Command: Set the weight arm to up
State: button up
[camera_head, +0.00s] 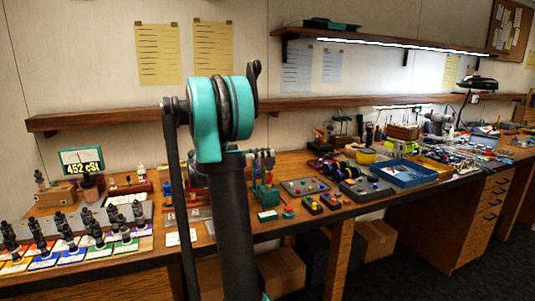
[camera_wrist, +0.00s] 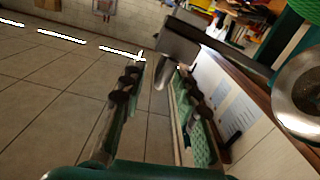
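I cannot make out the weight arm for certain in either view. In the wrist view, a grey block (camera_wrist: 180,43) with a dark bar running right lies just beyond the fingertips; I cannot tell what it belongs to. My gripper (camera_wrist: 160,76) is open, its two dark fingers apart, and nothing shows clamped between them. In the head view, my teal and black arm stands in the middle and hides part of the bench; the gripper cannot be made out there. A small green device (camera_head: 265,193) with a grey top part stands just right of my arm.
The wooden bench (camera_head: 185,251) holds a display reading 452 cSt (camera_head: 82,161), several black-knobbed units at left, a blue tray (camera_head: 403,173) and clutter at right. A wall shelf (camera_head: 330,102) runs above. In the wrist view, a silvery round part (camera_wrist: 300,95) is close at right.

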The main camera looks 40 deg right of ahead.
jog(key=shift+s+d, duration=0.15)
jog(key=shift+d, duration=0.35)
grip_shut()
